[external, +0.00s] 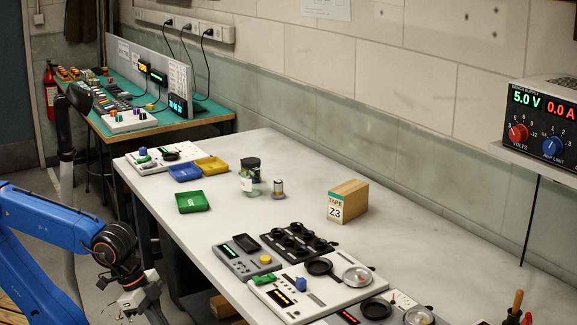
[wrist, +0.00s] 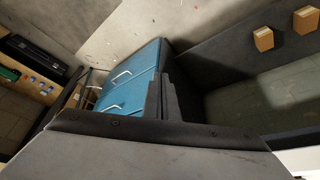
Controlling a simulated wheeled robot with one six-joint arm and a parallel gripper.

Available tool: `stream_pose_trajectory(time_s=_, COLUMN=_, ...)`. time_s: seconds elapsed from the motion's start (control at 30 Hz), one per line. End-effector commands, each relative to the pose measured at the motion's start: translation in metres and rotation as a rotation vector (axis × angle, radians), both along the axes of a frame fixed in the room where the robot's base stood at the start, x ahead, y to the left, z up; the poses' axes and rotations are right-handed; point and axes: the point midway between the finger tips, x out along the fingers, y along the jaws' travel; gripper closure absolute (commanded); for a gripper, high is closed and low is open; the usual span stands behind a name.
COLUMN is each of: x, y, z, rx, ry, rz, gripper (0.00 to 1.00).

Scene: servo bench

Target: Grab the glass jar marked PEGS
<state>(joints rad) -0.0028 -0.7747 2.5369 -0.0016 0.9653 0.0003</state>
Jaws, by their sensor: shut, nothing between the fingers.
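A glass jar (external: 250,172) with a dark lid and a pale label stands upright on the white bench, back of the middle; its lettering is too small to read. A smaller jar or canister (external: 278,189) stands just right of it. My gripper (external: 138,302) is low at the left, off the bench's front edge and well away from both jars. In the wrist view my gripper's dark fingers (wrist: 164,97) are together and empty. No jar shows in the wrist view.
Blue, yellow and green trays (external: 192,202) lie left of the jar. A cardboard TAPE Z3 box (external: 348,201) stands to its right. Panels with dials and dishes (external: 315,287) fill the near bench. The wrist view shows a blue cabinet (wrist: 132,78) and small boxes (wrist: 264,39).

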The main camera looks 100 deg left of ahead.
Motion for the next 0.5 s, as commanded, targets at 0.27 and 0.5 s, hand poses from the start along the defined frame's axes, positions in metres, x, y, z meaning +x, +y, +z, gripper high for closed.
stream_pose_trajectory(time_s=0.27, x=0.0001, y=0.0000, z=0.0001, rx=0.000, ry=0.000, rz=0.000, gripper=1.00)
stream_pose_trajectory(time_s=0.5, x=0.0001, y=0.0000, z=0.0001, rx=0.000, ry=0.000, rz=0.000, gripper=0.83)
